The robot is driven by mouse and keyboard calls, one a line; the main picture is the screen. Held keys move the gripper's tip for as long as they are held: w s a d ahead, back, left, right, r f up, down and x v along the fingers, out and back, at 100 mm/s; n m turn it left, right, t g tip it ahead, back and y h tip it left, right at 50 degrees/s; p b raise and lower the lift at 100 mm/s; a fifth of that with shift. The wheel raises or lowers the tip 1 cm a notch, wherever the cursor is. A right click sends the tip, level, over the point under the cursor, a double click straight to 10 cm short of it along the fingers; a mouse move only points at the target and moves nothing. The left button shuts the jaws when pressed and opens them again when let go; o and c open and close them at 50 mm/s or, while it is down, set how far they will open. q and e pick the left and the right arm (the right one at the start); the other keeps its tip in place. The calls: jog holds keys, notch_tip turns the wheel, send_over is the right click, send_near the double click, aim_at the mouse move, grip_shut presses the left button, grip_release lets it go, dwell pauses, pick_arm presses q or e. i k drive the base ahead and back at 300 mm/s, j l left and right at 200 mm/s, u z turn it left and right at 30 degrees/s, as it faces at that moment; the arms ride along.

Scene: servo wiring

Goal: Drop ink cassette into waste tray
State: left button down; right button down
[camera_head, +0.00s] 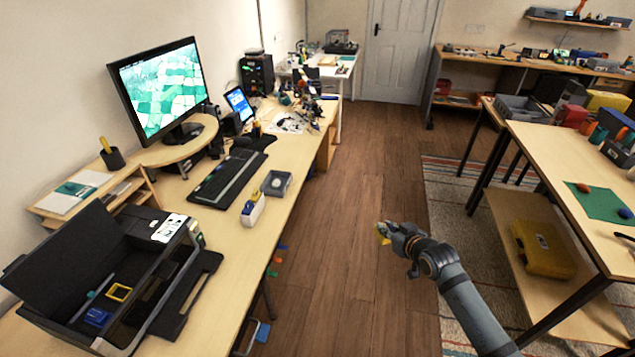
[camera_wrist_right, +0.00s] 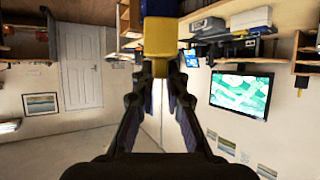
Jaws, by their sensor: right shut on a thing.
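My right gripper (camera_head: 386,233) is shut on a yellow ink cassette (camera_head: 382,238), held out over the open floor to the right of the desk. In the right wrist view the yellow cassette (camera_wrist_right: 158,40) sits between the fingertips (camera_wrist_right: 160,78). A small grey tray (camera_head: 276,188) with a pale round item in it stands on the desk, left of the gripper and well apart from it. I cannot tell for sure that it is the waste tray. The open black printer (camera_head: 110,275) is at lower left, with a blue block (camera_head: 97,316) and a yellow frame (camera_head: 119,292) inside. My left gripper is out of view.
A keyboard (camera_head: 228,178), a small white-and-blue item (camera_head: 252,210) and a monitor (camera_head: 160,90) are on the desk. A workbench (camera_head: 560,165) with a green mat (camera_head: 598,201) stands at right. The wooden floor (camera_head: 345,180) between them is clear.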

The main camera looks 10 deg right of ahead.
aim_at(279, 180)
jog(key=i+l+u, duration=0.1)
jog(key=u, duration=0.8)
jog(key=i+l+u, duration=0.15)
jog(key=l+u, duration=0.25)
jog(key=l, duration=0.35)
jog(key=l+u, duration=0.35)
jog(key=l, duration=0.4)
jog(key=l+u, duration=0.4)
jog(key=l, duration=1.05)
